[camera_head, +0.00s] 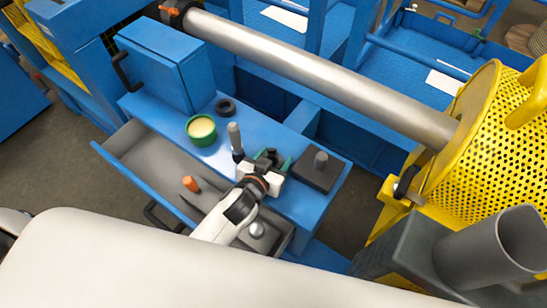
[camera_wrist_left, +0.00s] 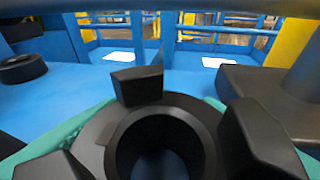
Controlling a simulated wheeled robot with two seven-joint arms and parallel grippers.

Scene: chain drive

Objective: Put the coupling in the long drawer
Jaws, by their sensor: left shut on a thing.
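The coupling is a black ring with blocky claws and a round hole; it fills the lower middle of the left wrist view (camera_wrist_left: 195,112). In the head view the coupling (camera_head: 268,156) shows small and dark at my left gripper (camera_head: 262,174), which is shut on it over the blue bench top. A green piece (camera_head: 286,164) shows around it; I cannot tell whether the coupling touches it. The long drawer (camera_head: 120,161) is open along the bench front, with a grey inside; my arm crosses above and hides part of it. My right gripper is not in view.
On the bench top stand a green tin (camera_head: 202,133), a black ring (camera_head: 225,107), a grey-handled tool (camera_head: 235,140) and a dark block with a knob (camera_head: 318,174). The drawer holds an orange piece (camera_head: 191,184) and a round metal piece (camera_head: 257,229). A yellow guard (camera_head: 485,130) stands right.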

